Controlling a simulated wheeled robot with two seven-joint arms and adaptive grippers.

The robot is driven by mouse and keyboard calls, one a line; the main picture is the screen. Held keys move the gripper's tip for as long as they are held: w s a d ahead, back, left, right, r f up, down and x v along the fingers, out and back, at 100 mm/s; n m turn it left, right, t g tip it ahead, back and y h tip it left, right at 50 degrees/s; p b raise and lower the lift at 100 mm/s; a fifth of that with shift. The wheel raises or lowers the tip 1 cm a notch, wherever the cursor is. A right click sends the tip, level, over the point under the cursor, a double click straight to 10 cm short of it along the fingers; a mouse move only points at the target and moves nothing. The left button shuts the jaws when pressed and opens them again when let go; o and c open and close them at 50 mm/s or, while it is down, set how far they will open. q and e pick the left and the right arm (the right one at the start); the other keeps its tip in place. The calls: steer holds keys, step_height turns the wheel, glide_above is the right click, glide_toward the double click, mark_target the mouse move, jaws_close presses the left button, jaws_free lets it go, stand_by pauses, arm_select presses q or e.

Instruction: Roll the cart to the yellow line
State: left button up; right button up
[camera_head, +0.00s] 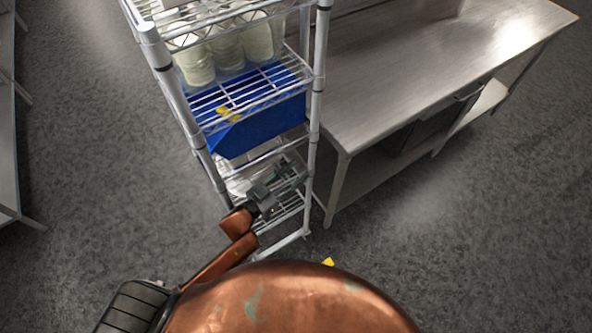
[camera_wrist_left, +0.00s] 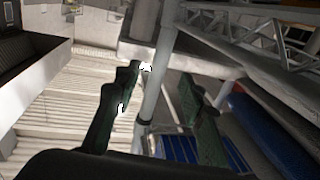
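The cart (camera_head: 317,88) is a tall silver wire shelf rack in the upper middle of the head view; its wheels cannot be made out. My left gripper (camera_head: 288,184) is at its lower shelves, near the front corner post. In the left wrist view the dark green fingers of the gripper (camera_wrist_left: 160,78) are apart, with a pale metal post (camera_wrist_left: 158,92) between them. I cannot tell whether they touch it. A small bit of yellow (camera_head: 328,262) shows on the floor past my copper-coloured body, perhaps part of the yellow line. My right gripper is not in view.
The rack holds several pale containers (camera_head: 227,50) and a blue bin (camera_head: 262,124). A steel table (camera_head: 420,70) stands close on the rack's right. Another metal unit's edge (camera_head: 8,150) is at far left. Grey floor is clear at left and lower right.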

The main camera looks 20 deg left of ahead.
mark_target(309, 161)
arm_select(q)
steer(key=shift+w+d+r, duration=0.1)
steer(key=shift+w+d, duration=0.2)
steer(key=shift+w, duration=0.25)
steer(key=x, duration=0.5)
steer(key=shift+b, duration=0.4)
steer(key=shift+w+d, duration=0.15)
steer(key=shift+w, duration=0.15)
steer(key=shift+w+d, duration=0.15)
steer(key=shift+w, duration=0.15)
steer(key=c, duration=0.8)
jaws_close()
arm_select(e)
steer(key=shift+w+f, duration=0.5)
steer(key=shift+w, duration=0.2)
